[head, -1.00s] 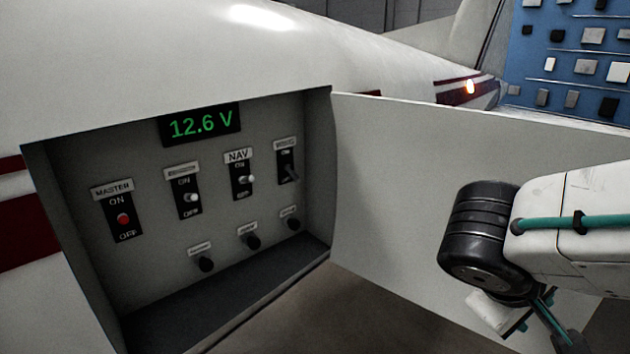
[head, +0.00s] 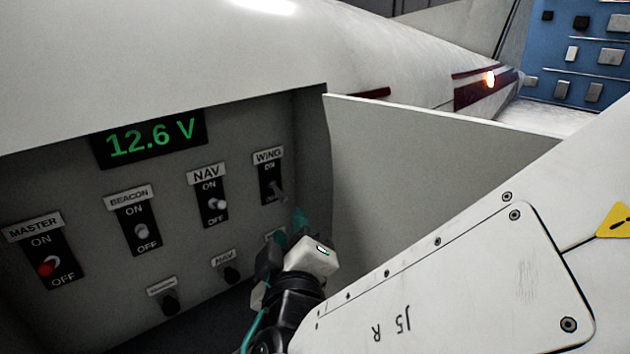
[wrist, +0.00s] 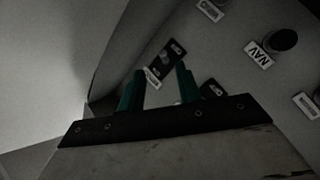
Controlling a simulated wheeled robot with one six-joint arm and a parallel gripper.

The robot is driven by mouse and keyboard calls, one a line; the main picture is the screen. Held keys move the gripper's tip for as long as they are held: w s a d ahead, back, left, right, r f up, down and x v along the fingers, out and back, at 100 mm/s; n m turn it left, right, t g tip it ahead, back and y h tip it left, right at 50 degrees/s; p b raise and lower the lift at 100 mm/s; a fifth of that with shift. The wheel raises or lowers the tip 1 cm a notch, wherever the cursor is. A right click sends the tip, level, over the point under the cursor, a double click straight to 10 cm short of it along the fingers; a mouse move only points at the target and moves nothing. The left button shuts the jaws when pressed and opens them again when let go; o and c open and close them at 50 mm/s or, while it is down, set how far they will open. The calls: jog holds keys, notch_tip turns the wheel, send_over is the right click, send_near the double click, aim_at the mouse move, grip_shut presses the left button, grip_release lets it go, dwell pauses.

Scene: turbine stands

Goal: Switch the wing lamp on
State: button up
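The wing switch (head: 274,186) is a black plate with a grey lever under a WING label (head: 268,156), at the right end of the upper switch row. Its lever points down and outward. In the head view my gripper (head: 291,230) is just below the wing switch, apparently apart from it. In the wrist view the two green fingers (wrist: 160,88) stand apart with nothing between their tips. A switch plate (wrist: 173,49), likely the wing one, shows beyond the gap. The wing lamp itself I cannot identify.
MASTER (head: 47,258), BEACON (head: 140,228) and NAV (head: 212,200) switches line the panel to the left. Knobs (head: 231,273) sit below. The display (head: 152,137) reads 12.6 V. The open door (head: 420,150) stands close on the right.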

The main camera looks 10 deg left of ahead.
aim_at(283, 202)
jog(key=shift+y, duration=0.3)
jog(key=x, duration=0.8)
jog(key=shift+a, duration=0.25)
grip_shut()
